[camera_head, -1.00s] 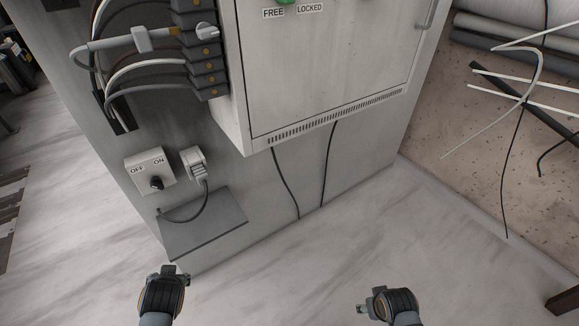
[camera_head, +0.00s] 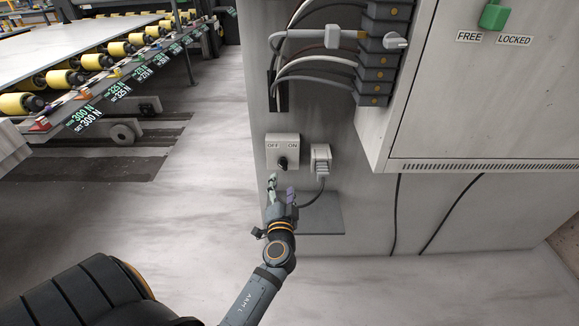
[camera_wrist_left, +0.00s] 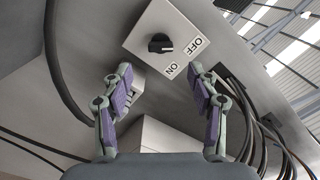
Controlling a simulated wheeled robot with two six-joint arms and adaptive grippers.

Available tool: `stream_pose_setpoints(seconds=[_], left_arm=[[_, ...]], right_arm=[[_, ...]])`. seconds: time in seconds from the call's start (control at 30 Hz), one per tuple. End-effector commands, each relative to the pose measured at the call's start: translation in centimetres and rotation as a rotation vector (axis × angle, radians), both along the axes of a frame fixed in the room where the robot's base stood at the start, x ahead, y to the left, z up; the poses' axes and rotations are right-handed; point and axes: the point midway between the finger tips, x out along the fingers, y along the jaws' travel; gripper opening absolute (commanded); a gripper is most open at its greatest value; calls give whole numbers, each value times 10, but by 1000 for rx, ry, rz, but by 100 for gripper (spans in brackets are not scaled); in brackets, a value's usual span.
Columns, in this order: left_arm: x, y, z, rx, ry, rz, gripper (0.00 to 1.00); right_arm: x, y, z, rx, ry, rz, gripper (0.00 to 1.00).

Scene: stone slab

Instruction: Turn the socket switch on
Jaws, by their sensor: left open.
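The socket switch is a light grey box (camera_head: 271,143) on the cabinet's side panel, marked OFF on the left and ON on the right. Its black knob (camera_head: 282,163) is on the front; I cannot tell which label it points to. The box (camera_wrist_left: 143,28) and knob (camera_wrist_left: 160,44) also show in the left wrist view, ahead of the fingertips. My left gripper (camera_head: 281,187) is open and empty just below the switch, apart from the knob; its spread fingers with purple pads show in the wrist view (camera_wrist_left: 160,72). My right gripper is out of view.
A plugged-in socket (camera_head: 321,158) with a grey cord sits right of the switch. A small grey shelf (camera_head: 322,222) is below. Grey cables (camera_head: 308,72) arch above. A cabinet door (camera_head: 475,100) juts out on the right. A roller conveyor (camera_head: 110,50) stands left.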

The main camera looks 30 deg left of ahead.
Motion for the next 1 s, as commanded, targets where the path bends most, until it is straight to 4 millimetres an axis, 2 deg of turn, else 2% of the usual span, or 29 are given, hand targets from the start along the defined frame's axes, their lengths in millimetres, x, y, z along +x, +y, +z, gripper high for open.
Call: stream_pose_setpoints(seconds=[0.3,0.4,0.57,0.83,1.0], left_arm=[[56,35,3,4,-1,3,60],[69,44,2,2,1,3,60],[80,50,1,0,0,3,60],[81,51,1,-1,1,3,60],[81,51,1,-1,1,3,37]], right_arm=[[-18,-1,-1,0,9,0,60],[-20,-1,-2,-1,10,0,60],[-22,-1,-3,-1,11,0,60],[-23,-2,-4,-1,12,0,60],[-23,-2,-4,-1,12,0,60]])
